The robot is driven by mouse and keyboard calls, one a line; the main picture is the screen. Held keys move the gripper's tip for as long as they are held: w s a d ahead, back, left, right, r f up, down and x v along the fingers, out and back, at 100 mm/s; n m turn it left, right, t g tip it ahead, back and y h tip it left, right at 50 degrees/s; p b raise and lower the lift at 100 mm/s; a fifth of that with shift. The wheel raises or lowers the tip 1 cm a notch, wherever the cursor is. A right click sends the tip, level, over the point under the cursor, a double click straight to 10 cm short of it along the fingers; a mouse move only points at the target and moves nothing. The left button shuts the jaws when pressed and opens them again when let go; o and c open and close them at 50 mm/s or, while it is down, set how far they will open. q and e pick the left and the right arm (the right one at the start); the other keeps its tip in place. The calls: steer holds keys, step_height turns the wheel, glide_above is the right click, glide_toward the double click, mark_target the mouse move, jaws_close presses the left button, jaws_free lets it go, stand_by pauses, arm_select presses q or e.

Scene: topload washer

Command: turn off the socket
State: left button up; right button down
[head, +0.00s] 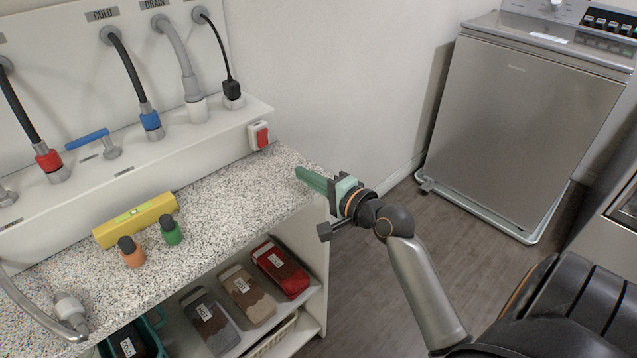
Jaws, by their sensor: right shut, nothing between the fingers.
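A red rocker switch (262,137) in a white housing sits on the front face of the white ledge, near its right end. Just above it, a black plug (232,90) on a black cord stands in an outlet on top of the ledge. My right gripper (303,176), with green fingers, is shut and empty. In the picture it is to the right of and below the switch, apart from it, by the right end of the speckled counter. My left gripper is not in view. Which way the switch is pressed is too small to tell.
The speckled counter (215,195) holds a yellow level (135,220), a green bottle (171,230) and an orange bottle (131,251). Hoses and a blue-handled valve (88,139) line the ledge. A washer (530,110) stands at right. The counter below the switch is clear.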

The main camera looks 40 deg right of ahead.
steer(key=s, duration=0.3)
steer(key=shift+d+f, duration=0.15)
stand_by(0.5)
